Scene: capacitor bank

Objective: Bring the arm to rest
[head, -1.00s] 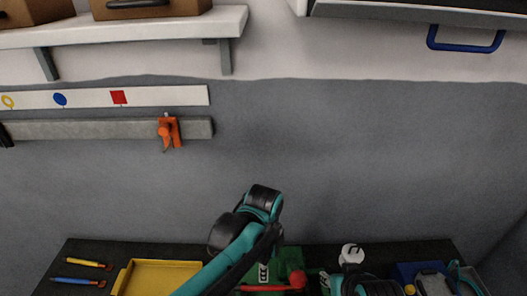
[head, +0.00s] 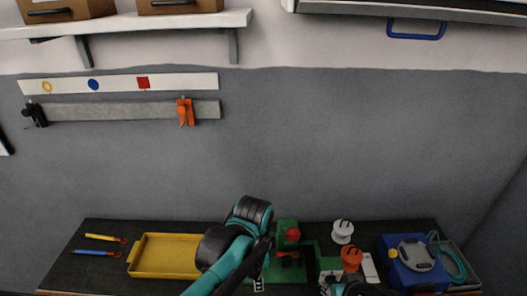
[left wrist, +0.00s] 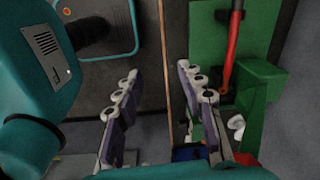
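My left arm (head: 228,262) rises from the bottom middle of the head view and bends over the bench. Its gripper cannot be made out there. In the left wrist view my left gripper (left wrist: 160,105) has its two fingers well apart, with nothing between them. A green fixture (left wrist: 262,100) with a red lever (left wrist: 233,45) is just right of the fingers. In the head view the green fixture (head: 287,226) with a red knob (head: 292,235) stands just right of my left arm. Part of my right arm shows at the bottom edge; its gripper does not show.
The dark bench (head: 210,228) holds a yellow tray (head: 165,256), yellow and blue tools, a white spool (head: 343,229), an orange spool (head: 351,257) and a blue box (head: 400,272). An orange clamp (head: 185,110) sits on the wall rail (head: 100,111).

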